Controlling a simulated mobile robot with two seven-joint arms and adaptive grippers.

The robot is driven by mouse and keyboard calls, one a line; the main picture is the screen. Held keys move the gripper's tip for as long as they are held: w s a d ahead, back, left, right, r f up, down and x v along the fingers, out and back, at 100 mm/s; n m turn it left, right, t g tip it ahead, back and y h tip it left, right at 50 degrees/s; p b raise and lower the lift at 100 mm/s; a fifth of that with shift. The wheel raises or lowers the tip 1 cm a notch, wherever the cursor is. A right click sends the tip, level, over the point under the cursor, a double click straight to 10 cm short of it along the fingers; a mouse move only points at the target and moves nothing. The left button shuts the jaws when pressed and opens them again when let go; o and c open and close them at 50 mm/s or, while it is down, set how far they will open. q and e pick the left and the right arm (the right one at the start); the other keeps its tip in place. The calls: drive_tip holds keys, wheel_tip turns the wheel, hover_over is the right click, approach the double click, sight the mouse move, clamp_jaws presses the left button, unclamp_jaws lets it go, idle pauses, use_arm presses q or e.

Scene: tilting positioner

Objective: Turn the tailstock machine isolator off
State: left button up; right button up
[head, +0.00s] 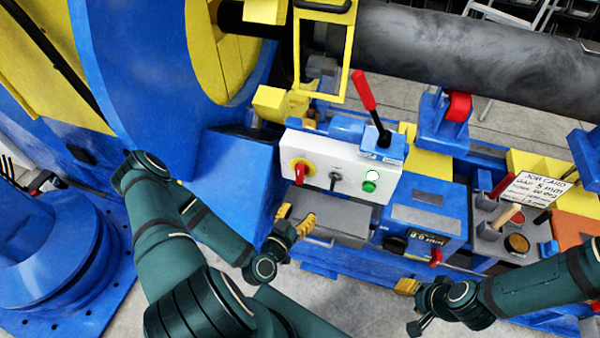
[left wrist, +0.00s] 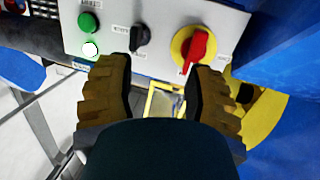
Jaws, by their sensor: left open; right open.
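The isolator, a red handle on a round yellow plate (head: 299,171), sits at the left end of the white control box (head: 336,160). In the left wrist view the isolator (left wrist: 195,50) is at the upper right, its red handle near upright and slightly tilted. My left gripper (head: 296,222) is open and empty, below the box front. In the wrist view its yellow ribbed fingers (left wrist: 160,95) stand apart, the right one just below the red handle; contact cannot be told. My right gripper (head: 412,306) is open and empty at the lower right, away from the box.
A black selector (head: 335,179) and green buttons (head: 370,181) share the box face. A red-handled lever (head: 364,92) rises behind it. A blue unit with a display (head: 420,220) and a tool tray (head: 505,225) stand to the right. A large blue housing (head: 230,180) bounds the left.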

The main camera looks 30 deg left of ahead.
sight(298, 175)
use_arm(q)
drive_tip(key=s+a+r+n+t+y, duration=0.1)
drive_tip(key=a+r+n+y, duration=0.1)
drive_tip(key=a+y, duration=0.2)
drive_tip(key=shift+m+h, duration=0.3)
drive_tip(key=shift+h, duration=0.1)
drive_tip(key=x, duration=1.3)
drive_tip(key=shift+f+b, duration=0.15)
drive_tip(key=shift+b, duration=0.2)
drive_tip(key=shift+s, duration=0.1)
clamp_jaws()
